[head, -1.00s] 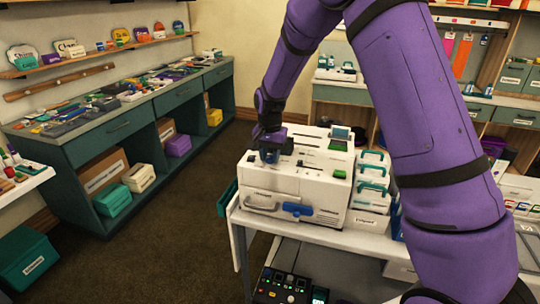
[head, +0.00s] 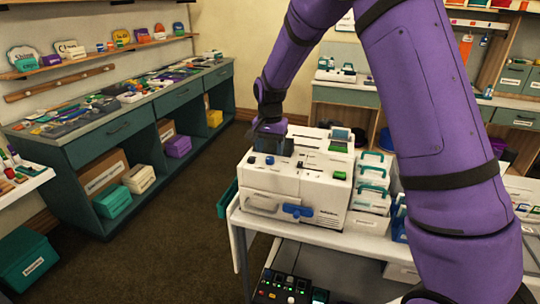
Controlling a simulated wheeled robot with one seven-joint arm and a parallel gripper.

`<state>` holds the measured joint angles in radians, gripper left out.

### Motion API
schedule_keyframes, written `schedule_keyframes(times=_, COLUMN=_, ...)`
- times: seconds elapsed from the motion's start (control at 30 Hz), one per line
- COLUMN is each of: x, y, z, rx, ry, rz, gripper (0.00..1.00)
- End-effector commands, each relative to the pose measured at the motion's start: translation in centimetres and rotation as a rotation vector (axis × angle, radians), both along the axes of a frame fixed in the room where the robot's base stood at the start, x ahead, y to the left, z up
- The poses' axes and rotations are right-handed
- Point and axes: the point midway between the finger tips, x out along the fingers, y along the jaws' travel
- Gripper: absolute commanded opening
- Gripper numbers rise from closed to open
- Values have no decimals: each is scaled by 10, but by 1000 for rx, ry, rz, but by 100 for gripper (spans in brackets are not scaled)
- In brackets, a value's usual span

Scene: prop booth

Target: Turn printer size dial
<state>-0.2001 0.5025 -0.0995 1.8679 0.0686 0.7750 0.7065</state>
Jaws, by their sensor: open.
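The white printer (head: 285,182) stands on the white cart, with a screen and a green button on its top. A small dark knob (head: 251,159) and a small blue knob (head: 270,160) show on the left of its top. I cannot tell which of its controls is the size dial. My gripper (head: 270,148) is open, pointing down over the back left of the printer top, just behind the blue knob. Its fingertips are small and partly hidden, and I cannot tell whether they touch anything. A blue handle (head: 297,211) sits on the printer's front.
White boxes with teal handles (head: 372,185) stand close to the printer's right on the cart (head: 350,238). A control panel with lit buttons (head: 285,288) is below. My arm covers the right side.

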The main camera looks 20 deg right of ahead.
Motion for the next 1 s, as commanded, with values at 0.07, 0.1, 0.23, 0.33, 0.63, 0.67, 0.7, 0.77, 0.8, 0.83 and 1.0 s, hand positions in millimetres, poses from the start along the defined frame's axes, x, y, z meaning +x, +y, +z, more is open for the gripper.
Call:
schedule_keyframes(times=0.07, x=1, y=0, z=18, rx=1, ry=-6, rz=0, gripper=57)
schedule_keyframes(times=0.1, x=1, y=0, z=25, rx=1, ry=-6, rz=0, gripper=57)
schedule_keyframes(times=0.23, x=1, y=0, z=48, rx=1, ry=-4, rz=0, gripper=57)
schedule_keyframes(times=0.33, x=1, y=0, z=61, rx=0, ry=-3, rz=-1, gripper=57)
schedule_keyframes(times=0.63, x=0, y=0, z=75, rx=0, ry=0, rz=-1, gripper=57)
schedule_keyframes(times=0.67, x=0, y=0, z=75, rx=0, ry=0, rz=-1, gripper=57)
schedule_keyframes(times=0.7, x=0, y=0, z=75, rx=0, ry=0, rz=-1, gripper=57)
schedule_keyframes(times=0.77, x=0, y=0, z=75, rx=0, ry=0, rz=-1, gripper=57)
schedule_keyframes(times=0.8, x=0, y=0, z=75, rx=1, ry=-1, rz=-1, gripper=57)
schedule_keyframes(times=0.83, x=0, y=0, z=75, rx=1, ry=-1, rz=-1, gripper=57)
schedule_keyframes(times=1.0, x=0, y=0, z=76, rx=0, ry=-1, rz=0, gripper=57)
